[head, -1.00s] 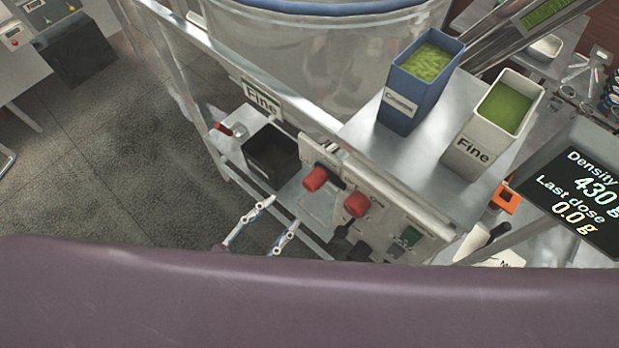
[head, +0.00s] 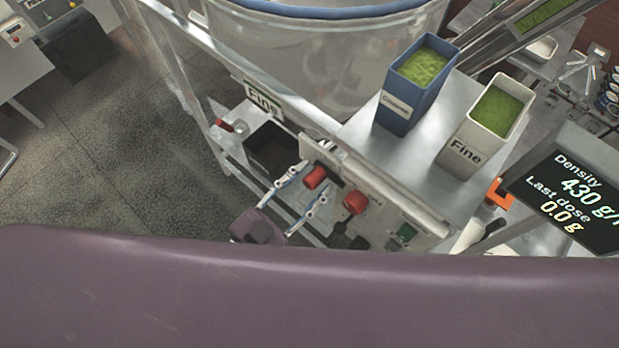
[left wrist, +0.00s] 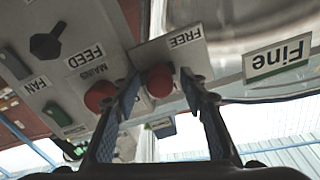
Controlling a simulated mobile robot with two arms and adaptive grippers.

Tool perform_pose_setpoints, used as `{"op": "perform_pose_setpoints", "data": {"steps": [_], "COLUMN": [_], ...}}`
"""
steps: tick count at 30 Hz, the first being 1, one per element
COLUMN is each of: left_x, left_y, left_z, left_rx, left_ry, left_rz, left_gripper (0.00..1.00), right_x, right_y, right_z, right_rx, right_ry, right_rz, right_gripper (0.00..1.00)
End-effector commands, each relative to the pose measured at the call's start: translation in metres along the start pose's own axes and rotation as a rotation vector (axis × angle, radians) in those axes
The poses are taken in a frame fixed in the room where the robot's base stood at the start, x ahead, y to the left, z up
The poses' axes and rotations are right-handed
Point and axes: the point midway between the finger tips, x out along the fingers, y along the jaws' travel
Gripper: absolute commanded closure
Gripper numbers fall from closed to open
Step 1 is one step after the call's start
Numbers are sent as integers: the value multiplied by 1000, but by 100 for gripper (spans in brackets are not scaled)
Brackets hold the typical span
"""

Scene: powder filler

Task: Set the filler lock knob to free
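A red knob (head: 315,177) sits at the left end of the filler's control panel. In the left wrist view this red knob (left wrist: 159,80) is just below a plate marked FREE (left wrist: 184,39). My left gripper (head: 311,181) is open, with its two fingers on either side of that knob. The left wrist view also shows the open fingers (left wrist: 160,88) flanking it; I cannot tell whether they touch it. A second red knob (head: 355,202), beside the label MAINS in the wrist view, lies outside the fingers. My right gripper is not in view.
A black knob (left wrist: 47,43) near the FEED and FAN labels is on the same panel. A blue container (head: 408,103) and a white Fine container (head: 470,150) stand on the metal top. A dark bin (head: 270,150) is left of the panel. A display (head: 570,190) is at right.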

Motion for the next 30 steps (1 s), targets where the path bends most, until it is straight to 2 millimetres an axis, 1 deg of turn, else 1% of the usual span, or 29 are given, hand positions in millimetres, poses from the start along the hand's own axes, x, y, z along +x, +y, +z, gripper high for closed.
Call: {"op": "perform_pose_setpoints", "data": {"steps": [6, 15, 17, 25, 28, 30], "left_x": [0, 0, 0, 0, 0, 0], "left_y": [0, 0, 0, -1, -11, -21], "left_z": [0, 0, 0, 0, 3, 6], "left_rx": [0, 0, 0, 1, 4, 4], "left_ry": [0, 0, 0, 0, 0, 0], "left_rz": [0, 0, 0, 0, 2, 2], "left_gripper": [62, 95, 100, 100, 100, 100], "right_x": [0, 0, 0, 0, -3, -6], "right_y": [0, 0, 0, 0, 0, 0], "right_z": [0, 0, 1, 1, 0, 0], "right_rx": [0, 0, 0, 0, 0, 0], "right_ry": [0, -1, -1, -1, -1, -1], "right_rz": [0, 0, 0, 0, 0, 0], "right_gripper": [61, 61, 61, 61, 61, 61]}}
